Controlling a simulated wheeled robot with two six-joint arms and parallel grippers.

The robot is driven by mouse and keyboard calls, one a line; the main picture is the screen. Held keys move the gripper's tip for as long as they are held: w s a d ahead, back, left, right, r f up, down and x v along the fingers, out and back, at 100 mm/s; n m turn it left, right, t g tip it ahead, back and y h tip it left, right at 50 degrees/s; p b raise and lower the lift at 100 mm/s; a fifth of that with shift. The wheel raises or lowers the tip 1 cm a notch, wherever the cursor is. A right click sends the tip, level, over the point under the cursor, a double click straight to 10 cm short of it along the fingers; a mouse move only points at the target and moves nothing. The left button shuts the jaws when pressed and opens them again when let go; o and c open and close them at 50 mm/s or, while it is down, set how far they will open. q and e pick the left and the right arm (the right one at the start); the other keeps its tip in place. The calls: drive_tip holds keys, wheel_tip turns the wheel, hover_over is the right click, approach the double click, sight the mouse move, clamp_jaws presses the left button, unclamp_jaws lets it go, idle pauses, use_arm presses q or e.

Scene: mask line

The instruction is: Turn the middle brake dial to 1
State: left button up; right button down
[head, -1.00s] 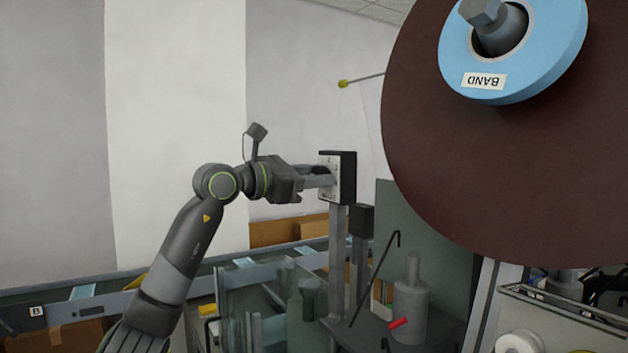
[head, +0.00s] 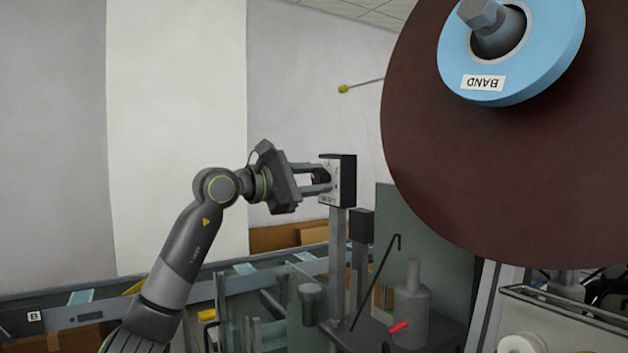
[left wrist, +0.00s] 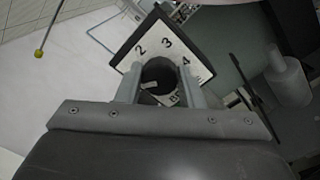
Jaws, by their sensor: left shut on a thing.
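The brake dial is a dark box with a white face (head: 348,180) on a grey post in the head view. My left gripper (head: 322,178) reaches it from the left, one finger above the other. In the left wrist view the dial face (left wrist: 150,40) shows 2, 3 and 4 and part of a label starting with B. My left gripper (left wrist: 161,78) is shut on the round black knob (left wrist: 160,70), a finger on each side. The knob's white mark is toward the lower left in that view, past the 2. No 1 is visible; the left finger covers that side. My right gripper is not in view.
A big brown roll with a blue BAND hub (head: 540,60) fills the upper right. A second dark box (head: 362,225) stands lower, behind the post. A grey bottle-shaped thing (head: 412,310) and a hooked rod (head: 378,280) stand below right. Free space lies left of the dial.

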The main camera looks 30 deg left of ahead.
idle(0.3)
use_arm(q)
drive_tip(key=o, duration=1)
drive_tip(key=shift+s+a+f, duration=0.1)
drive_tip(key=shift+s+a, duration=0.1)
drive_tip(key=shift+s, duration=0.05)
drive_tip(key=b+v, duration=0.9)
drive_tip(key=v, duration=0.7)
drive_tip(key=shift+s, duration=0.35)
drive_tip(key=shift+a, duration=0.15)
